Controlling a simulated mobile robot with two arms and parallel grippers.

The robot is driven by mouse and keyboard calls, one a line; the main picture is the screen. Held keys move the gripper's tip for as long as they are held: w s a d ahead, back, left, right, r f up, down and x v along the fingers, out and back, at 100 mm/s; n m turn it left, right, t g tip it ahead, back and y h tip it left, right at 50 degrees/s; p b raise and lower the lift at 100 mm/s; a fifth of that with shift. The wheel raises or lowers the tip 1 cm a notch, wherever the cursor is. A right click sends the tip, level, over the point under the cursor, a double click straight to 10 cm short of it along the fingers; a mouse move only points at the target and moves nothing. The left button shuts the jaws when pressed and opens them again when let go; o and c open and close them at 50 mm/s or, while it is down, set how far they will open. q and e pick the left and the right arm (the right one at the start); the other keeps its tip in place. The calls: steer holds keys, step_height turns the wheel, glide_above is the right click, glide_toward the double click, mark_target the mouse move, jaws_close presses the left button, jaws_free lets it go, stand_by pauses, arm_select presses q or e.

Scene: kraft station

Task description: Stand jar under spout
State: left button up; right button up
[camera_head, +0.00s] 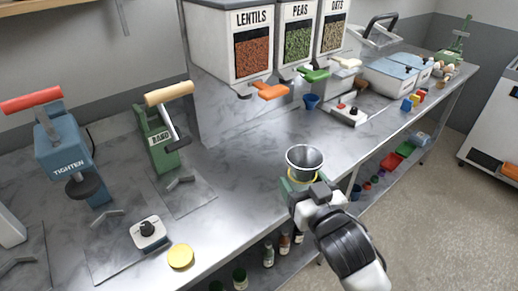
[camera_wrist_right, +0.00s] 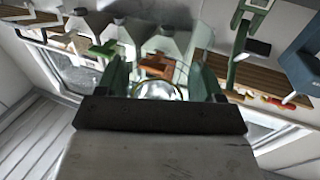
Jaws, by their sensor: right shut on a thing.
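My right gripper (camera_head: 300,186) is shut on the jar and holds it above the front edge of the counter. A grey metal funnel (camera_head: 304,158) sits on top, with a yellow ring beneath it, and the green fingers hide most of the jar. In the right wrist view the clear, shiny jar (camera_wrist_right: 158,90) shows between the two green fingers. The lentils dispenser (camera_head: 254,45) has an orange spout lever (camera_head: 272,92). The peas dispenser (camera_head: 297,40) has a green one (camera_head: 316,75), and the oats dispenser (camera_head: 334,33) a white one (camera_head: 347,63). The jar is apart from all three. My left gripper is out of view.
A blue press marked TIGHTEN (camera_head: 68,160) and a green press marked BAND (camera_head: 163,140) stand at the left. A yellow lid (camera_head: 181,256) lies near the front edge. A blue cup (camera_head: 311,102) and a white device (camera_head: 347,115) are near the dispensers. The counter between is clear.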

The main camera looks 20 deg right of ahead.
steer(key=shift+s+f, duration=0.25)
steer(key=shift+s, duration=0.05)
steer(key=s+a+f, duration=0.3)
steer(key=s+f, duration=0.3)
steer(key=f, duration=0.2)
steer(key=shift+a+h, duration=0.3)
steer(key=shift+a, duration=0.1)
steer(key=shift+w+r, duration=0.1)
steer(key=w+d+r, duration=0.1)
steer(key=w+r, duration=0.1)
steer(key=r, duration=0.1)
steer(key=w+d+r, duration=0.1)
steer(key=w+r, duration=0.1)
steer(key=w+d+r, duration=0.2)
steer(key=r, duration=0.1)
steer(key=shift+w+r, duration=0.1)
steer(key=shift+r, duration=0.2)
